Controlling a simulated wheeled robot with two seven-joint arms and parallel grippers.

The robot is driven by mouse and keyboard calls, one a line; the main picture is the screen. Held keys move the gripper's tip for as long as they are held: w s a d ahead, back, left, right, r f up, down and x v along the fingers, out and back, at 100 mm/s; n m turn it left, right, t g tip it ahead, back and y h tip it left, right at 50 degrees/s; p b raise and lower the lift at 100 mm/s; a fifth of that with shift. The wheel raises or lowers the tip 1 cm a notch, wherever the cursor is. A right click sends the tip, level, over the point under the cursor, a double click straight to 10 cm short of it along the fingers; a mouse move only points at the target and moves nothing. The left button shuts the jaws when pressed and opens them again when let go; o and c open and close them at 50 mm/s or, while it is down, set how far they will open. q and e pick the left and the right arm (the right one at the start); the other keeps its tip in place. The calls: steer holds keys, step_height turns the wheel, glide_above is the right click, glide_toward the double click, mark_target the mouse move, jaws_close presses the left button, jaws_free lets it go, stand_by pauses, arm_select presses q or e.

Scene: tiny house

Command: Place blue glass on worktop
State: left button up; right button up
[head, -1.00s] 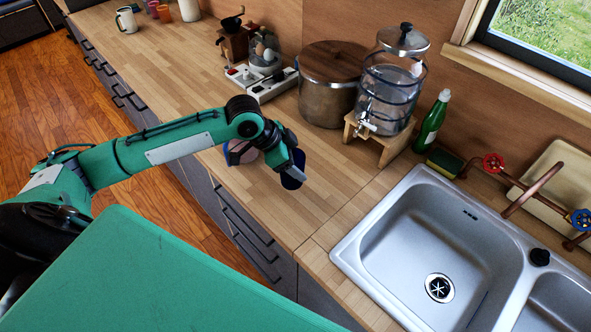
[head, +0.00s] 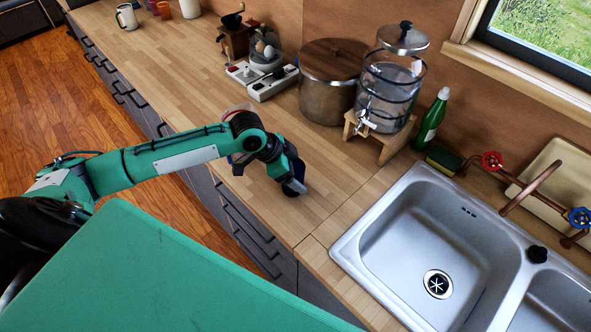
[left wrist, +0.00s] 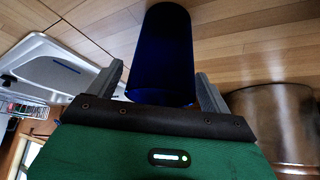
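The blue glass (head: 294,189) is dark blue and shows at the end of my left gripper (head: 291,178) in the head view, mostly hidden by the fingers. It is at the wooden worktop (head: 335,180), left of the sink; I cannot tell whether its base touches the wood. In the left wrist view the glass (left wrist: 162,50) sits between the two fingers of my left gripper (left wrist: 160,78), which appear closed on its sides. My right gripper is not in view.
The sink (head: 430,240) lies to the right. A lidded pot (head: 328,95) and a glass dispenser on a wooden stand (head: 385,140) stand behind. A grinder (head: 236,40) and white tray (head: 265,85) are further left. The worktop between arm and pot is clear.

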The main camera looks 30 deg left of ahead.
arm_select(q)
steer(key=shift+r, duration=0.1)
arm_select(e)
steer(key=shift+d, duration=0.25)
arm_select(q)
steer(key=shift+a+r, duration=0.1)
steer(key=shift+r, duration=0.15)
steer(key=b+v, duration=0.2)
steer(key=v, duration=0.9)
steer(key=shift+r, duration=0.25)
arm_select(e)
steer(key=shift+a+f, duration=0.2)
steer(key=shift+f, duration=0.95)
arm_select(q)
steer(key=shift+s+a, duration=0.1)
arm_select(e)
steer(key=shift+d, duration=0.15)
